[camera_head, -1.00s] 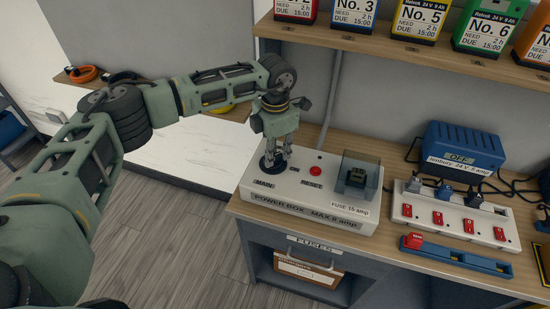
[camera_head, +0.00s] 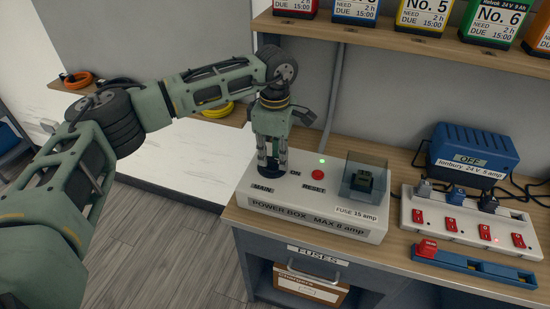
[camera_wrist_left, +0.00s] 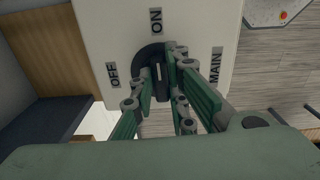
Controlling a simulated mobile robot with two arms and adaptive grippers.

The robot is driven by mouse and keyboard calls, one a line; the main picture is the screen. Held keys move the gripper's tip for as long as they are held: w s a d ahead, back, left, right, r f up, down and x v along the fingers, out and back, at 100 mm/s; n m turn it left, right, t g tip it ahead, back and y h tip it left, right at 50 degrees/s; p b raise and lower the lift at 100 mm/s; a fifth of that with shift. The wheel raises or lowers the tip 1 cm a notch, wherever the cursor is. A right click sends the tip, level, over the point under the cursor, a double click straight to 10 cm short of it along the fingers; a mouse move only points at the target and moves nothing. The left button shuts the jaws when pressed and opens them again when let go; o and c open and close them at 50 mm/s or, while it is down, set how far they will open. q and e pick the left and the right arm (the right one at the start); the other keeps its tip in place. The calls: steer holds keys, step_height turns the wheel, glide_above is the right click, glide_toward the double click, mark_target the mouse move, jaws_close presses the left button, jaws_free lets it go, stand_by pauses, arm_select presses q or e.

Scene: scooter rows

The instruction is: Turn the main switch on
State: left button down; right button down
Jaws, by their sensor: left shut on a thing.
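The main switch is a black round knob (camera_head: 266,175) at the left end of the white power box (camera_head: 310,218), above the MAIN label. In the left wrist view, the knob (camera_wrist_left: 158,72) has a pale mark that points towards the ON label, with OFF to the left. My left gripper (camera_head: 272,165) reaches down from above and is shut on the knob. Its fingers (camera_wrist_left: 161,83) sit on both sides of it and hide part of it. A green lamp (camera_head: 322,161) glows on the box. My right gripper is in neither current view.
A red RESET button (camera_head: 317,174) and a covered fuse (camera_head: 364,181) are on the same box. A shelf of batteries (camera_head: 400,38) hangs above.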

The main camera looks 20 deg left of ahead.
mark_target(274, 159)
arm_select(q)
steer(key=shift+w+r+m, duration=0.15)
steer(key=shift+m, duration=0.25)
steer(key=c, duration=1.7)
jaws_free()
step_height(274, 159, up, 12)
steer(key=shift+f, duration=0.1)
